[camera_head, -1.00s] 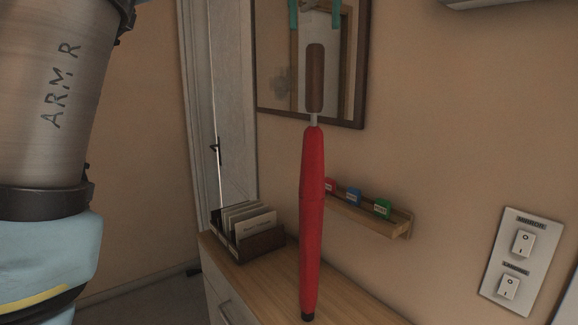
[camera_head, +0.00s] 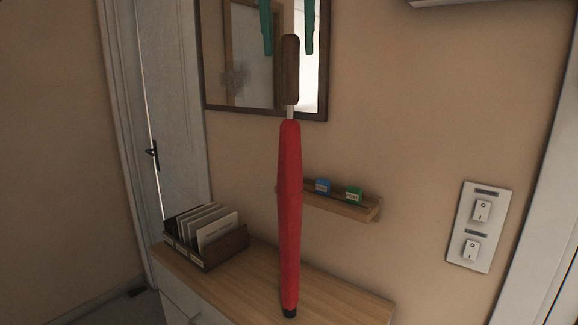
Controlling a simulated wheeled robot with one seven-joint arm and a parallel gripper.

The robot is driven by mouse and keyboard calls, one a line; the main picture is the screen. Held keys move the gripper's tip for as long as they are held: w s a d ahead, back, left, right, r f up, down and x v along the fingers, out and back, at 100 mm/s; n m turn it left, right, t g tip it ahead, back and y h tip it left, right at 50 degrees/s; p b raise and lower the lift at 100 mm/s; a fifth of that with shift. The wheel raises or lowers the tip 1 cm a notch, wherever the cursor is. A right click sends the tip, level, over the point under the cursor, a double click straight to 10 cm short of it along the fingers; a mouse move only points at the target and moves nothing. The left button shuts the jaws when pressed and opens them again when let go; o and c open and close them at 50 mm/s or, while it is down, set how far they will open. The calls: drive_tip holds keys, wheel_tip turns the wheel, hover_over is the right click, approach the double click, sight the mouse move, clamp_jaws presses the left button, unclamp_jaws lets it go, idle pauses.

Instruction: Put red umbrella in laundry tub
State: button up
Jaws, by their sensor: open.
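The red umbrella (camera_head: 289,205) is upright in the middle of the head view, with its brown handle (camera_head: 290,70) at the top and its dark tip at the bottom. The tip shows against the wooden cabinet top; I cannot tell whether it rests there. My gripper (camera_head: 287,50) is at the top edge, with two teal fingers pointing down. They are apart, one on each side of the handle's upper end in the picture, with gaps to it. Whether they are at the handle's depth is unclear. The laundry tub is not in view.
The wooden cabinet (camera_head: 340,305) holds a file box (camera_head: 225,250) of cards on its left. A small wall shelf (camera_head: 345,205) with blue and green blocks is behind the umbrella. A framed mirror (camera_head: 235,95) hangs above. A switch panel (camera_head: 480,228) is at right.

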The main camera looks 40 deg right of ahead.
sight(291, 68)
drive_tip(key=shift+w+d+f+p, duration=0.15)
drive_tip(key=shift+f+p, duration=0.1)
drive_tip(key=shift+f, duration=0.6)
drive_tip(key=shift+s+d+f+p, duration=0.1)
drive_tip(key=shift+f+p, duration=0.1)
drive_tip(key=shift+f, duration=0.65)
drive_tip(key=shift+w+d+f+p, duration=0.15)
drive_tip(key=shift+f+p, duration=0.1)
drive_tip(key=shift+f, duration=0.6)
drive_tip(key=shift+c, duration=0.3)
clamp_jaws()
